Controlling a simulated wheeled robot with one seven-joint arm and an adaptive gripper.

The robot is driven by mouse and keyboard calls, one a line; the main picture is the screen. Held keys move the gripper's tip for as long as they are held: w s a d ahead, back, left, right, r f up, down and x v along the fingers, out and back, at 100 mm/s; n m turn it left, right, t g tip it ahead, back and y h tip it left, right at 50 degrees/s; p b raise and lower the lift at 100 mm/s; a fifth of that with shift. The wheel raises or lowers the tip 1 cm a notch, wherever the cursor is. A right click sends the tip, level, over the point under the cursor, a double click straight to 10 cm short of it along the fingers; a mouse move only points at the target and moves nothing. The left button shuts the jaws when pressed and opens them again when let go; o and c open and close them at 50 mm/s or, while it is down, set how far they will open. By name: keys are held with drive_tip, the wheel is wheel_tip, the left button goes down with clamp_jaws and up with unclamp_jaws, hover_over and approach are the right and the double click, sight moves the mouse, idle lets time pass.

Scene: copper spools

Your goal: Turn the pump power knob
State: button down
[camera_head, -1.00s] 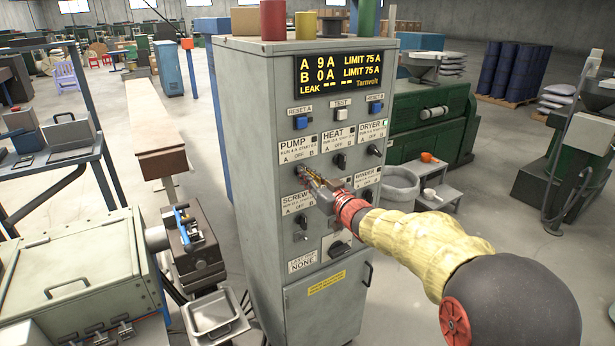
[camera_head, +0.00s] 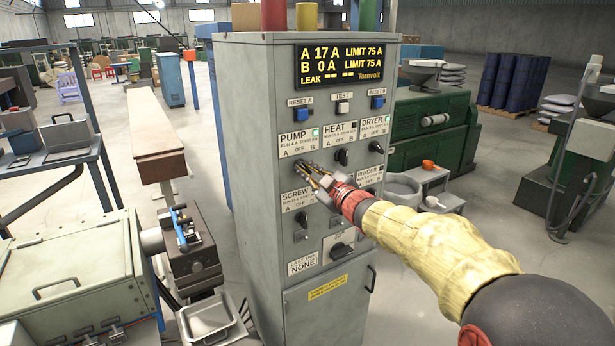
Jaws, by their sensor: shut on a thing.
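The grey control cabinet (camera_head: 322,263) stands upright in the middle of the head view. The PUMP label (camera_head: 296,142) is at the upper left of its knob panel, with a lit green lamp (camera_head: 315,132). My gripper (camera_head: 303,172) reaches in from the right and is shut on the pump knob just below that label. The fingers hide most of the knob, so its pointing direction cannot be told. The display (camera_head: 338,66) reads A 17 A and B 0 A, each with LIMIT 75 A.
The heat knob (camera_head: 341,157) and dryer knob (camera_head: 376,147) are to the right. The screw knob (camera_head: 302,219) is below, and my wrist covers part of the winder area. A metal tray (camera_head: 212,320) and grey machine (camera_head: 75,270) stand left of the cabinet.

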drive_tip(key=shift+n+b, duration=0.3)
drive_tip(key=shift+n, duration=0.2)
drive_tip(key=c, duration=1.8)
unclamp_jaws()
drive_tip(key=shift+c, duration=0.2)
drive_tip(key=v, duration=1.2)
drive_tip(key=shift+f, duration=0.1)
